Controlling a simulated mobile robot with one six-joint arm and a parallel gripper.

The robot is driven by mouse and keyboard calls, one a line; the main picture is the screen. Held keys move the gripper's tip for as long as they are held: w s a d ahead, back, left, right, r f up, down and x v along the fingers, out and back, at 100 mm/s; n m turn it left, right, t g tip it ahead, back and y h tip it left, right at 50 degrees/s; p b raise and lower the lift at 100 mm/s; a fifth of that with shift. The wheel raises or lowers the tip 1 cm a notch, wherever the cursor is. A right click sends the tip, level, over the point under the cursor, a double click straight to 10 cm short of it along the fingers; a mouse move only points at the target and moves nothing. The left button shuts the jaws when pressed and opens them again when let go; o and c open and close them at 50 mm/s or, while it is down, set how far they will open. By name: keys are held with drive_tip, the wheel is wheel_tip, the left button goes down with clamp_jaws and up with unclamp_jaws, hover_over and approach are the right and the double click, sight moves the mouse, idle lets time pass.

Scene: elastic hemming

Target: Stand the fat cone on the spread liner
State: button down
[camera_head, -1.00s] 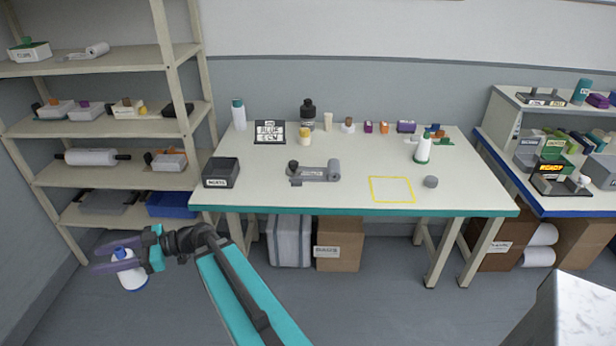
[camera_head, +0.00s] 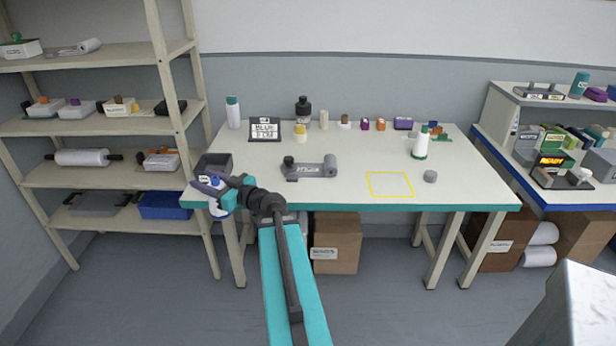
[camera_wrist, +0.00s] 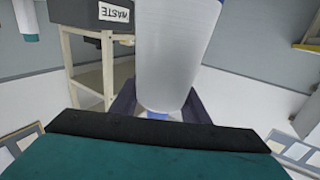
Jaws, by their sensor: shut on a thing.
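My gripper (camera_head: 214,192) is shut on a white cone with blue ends (camera_head: 219,207), at the table's front left corner. In the wrist view the white cone (camera_wrist: 172,50) fills the space between my two dark fingers (camera_wrist: 160,108). Another white cone with a green base (camera_head: 420,146) stands at the back right.
The grey waste bin (camera_wrist: 85,12) is close by my gripper at the table's left end. A small grey round piece (camera_head: 430,176) sits right of the yellow square. Bottles, a sign (camera_head: 265,130) and small blocks line the back. The table (camera_head: 345,195) is clear along its front middle.

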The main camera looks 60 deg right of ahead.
drive_tip(key=s+d+r+m+g+h+b, duration=0.2)
drive_tip(key=s+d+m+h, duration=0.2)
drive_tip(key=s+d+h, duration=0.3)
drive_tip(key=s+d+r+m+g+h+b, duration=0.3)
drive_tip(key=s+d+m+h, duration=0.2)
drive_tip(key=s+d, duration=1.2)
drive_tip(key=d+h, duration=0.1)
drive_tip(key=d, duration=0.3)
drive_tip(key=shift+d+r+m+h, duration=0.25)
drive_tip(key=shift+d+m+h, duration=0.05)
drive_tip(key=shift+d+h, duration=0.1)
drive_tip(key=shift+w, duration=0.15)
